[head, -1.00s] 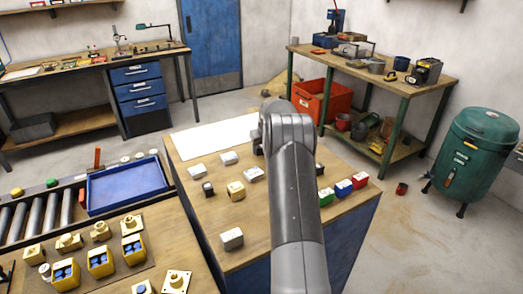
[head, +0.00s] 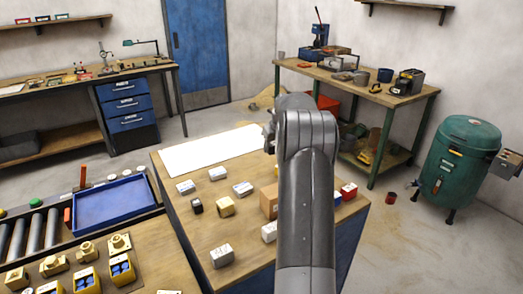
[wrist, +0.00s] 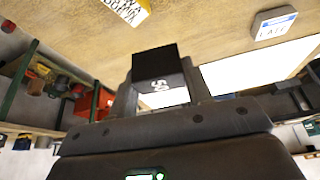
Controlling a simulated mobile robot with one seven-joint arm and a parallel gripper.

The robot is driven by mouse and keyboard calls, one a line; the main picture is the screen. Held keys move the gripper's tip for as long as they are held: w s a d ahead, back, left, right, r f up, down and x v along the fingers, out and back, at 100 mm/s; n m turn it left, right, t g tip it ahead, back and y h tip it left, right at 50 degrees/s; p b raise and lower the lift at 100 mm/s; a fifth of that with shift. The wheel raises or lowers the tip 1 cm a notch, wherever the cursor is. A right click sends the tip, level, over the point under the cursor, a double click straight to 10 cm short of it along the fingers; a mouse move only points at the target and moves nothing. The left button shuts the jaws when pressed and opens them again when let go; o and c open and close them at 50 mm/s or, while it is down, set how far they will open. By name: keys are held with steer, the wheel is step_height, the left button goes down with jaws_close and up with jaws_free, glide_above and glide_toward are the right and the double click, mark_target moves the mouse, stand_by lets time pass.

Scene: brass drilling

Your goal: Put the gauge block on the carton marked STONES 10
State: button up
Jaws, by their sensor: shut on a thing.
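My gripper (wrist: 161,92) is shut on a small black block with a white marking, which I take as the gauge block (wrist: 158,66). It is held between the two fingers in the wrist view. In the head view my arm hides the block and most of the gripper, over the far part of the near table. Small white cartons (head: 186,187), a yellow one (head: 225,207) and a brown box (head: 268,201) stand on that table. Their labels are too small to read, so I cannot tell which is STONES 10.
A white sheet (head: 212,152) lies at the table's back edge. A black block (head: 197,206) and a red block (head: 348,191) also stand on the table. A blue tray (head: 112,203) and yellow boxes (head: 122,268) are at left.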

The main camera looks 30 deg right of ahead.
steer(key=s+a+r, duration=0.2)
steer(key=s+r, duration=0.1)
steer(key=s, duration=0.6)
steer(key=s+a+r+n, duration=0.1)
steer(key=s+r, duration=0.2)
steer(key=s, duration=0.6)
steer(key=s+a+r, duration=0.2)
steer(key=s+r, duration=0.2)
steer(key=s, duration=0.5)
steer(key=w+a+f, duration=0.1)
steer(key=w+f, duration=0.1)
steer(key=w, duration=0.1)
steer(key=w+a+f, duration=0.2)
steer(key=w, duration=0.1)
steer(key=w+a+f, duration=0.2)
steer(key=w, duration=0.1)
steer(key=shift+w+f, duration=0.15)
steer(key=shift+f, duration=2.2)
steer(key=shift+f, duration=0.1)
steer(key=o, duration=1.3)
steer(key=shift+f, duration=0.1)
